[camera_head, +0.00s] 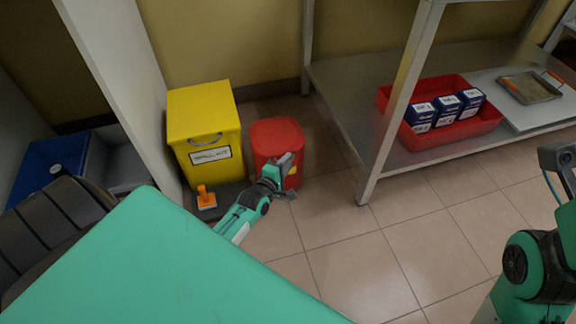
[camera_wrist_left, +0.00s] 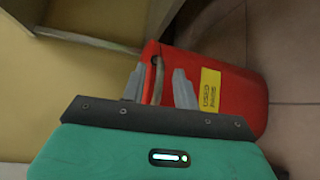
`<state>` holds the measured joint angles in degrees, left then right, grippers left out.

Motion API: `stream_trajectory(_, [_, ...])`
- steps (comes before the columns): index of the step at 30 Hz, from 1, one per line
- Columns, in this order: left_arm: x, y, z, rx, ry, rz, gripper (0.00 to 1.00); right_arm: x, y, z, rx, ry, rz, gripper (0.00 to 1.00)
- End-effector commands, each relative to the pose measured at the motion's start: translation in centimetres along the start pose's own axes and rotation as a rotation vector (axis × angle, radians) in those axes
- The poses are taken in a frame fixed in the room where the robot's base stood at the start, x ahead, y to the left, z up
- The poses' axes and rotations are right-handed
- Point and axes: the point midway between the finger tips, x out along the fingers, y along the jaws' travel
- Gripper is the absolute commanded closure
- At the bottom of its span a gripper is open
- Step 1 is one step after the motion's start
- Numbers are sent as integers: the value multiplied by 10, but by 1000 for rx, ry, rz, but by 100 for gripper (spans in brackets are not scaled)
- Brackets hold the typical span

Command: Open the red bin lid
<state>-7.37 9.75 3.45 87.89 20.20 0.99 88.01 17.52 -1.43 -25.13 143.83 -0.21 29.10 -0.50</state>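The red bin (camera_head: 275,135) stands on the floor beside the yellow spill kit box, and its flat red lid looks closed in the head view. The bin (camera_wrist_left: 228,70) also fills the middle of the left wrist view, with a yellow label (camera_wrist_left: 209,90) on its side. My left gripper (camera_head: 286,177) is at the bin's front, near the lid's edge. In the left wrist view its fingers (camera_wrist_left: 158,88) are apart, with red bin surface and a thin greyish strip showing between them. Whether they touch the bin is unclear.
The yellow spill kit box (camera_head: 205,125) stands left of the bin, with an orange-handled tool (camera_head: 206,199) before it. A metal shelf (camera_head: 345,110) on the right holds a red tray (camera_head: 463,138) with blue boxes. Tiled floor in front is clear.

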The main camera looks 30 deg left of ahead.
Motion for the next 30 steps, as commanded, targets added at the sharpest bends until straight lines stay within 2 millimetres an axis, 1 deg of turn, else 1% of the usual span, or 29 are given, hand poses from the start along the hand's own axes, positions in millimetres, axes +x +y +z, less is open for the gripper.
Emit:
stream_trajectory(1, [5,-1,0,0,0,1,70,-1,0,-1,0,5,1,64])
stream_trajectory(4, [10,-1,0,-1,0,-1,70,1,1,-1,0,8,3,64])
stream_trajectory(13, [12,0,0,-1,0,-1,70,2,1,0,0,9,4,64])
stream_trajectory(14, [12,0,0,-1,0,-1,72,2,1,0,0,9,4,64])
stream_trajectory(18, [12,0,0,-1,0,-1,99,2,1,0,-1,9,4,64])
stream_trajectory(25, [11,-1,0,-1,0,-4,100,2,1,0,0,9,4,64])
stream_trajectory(30, [11,2,1,-7,0,-11,100,7,1,0,-1,12,4,64])
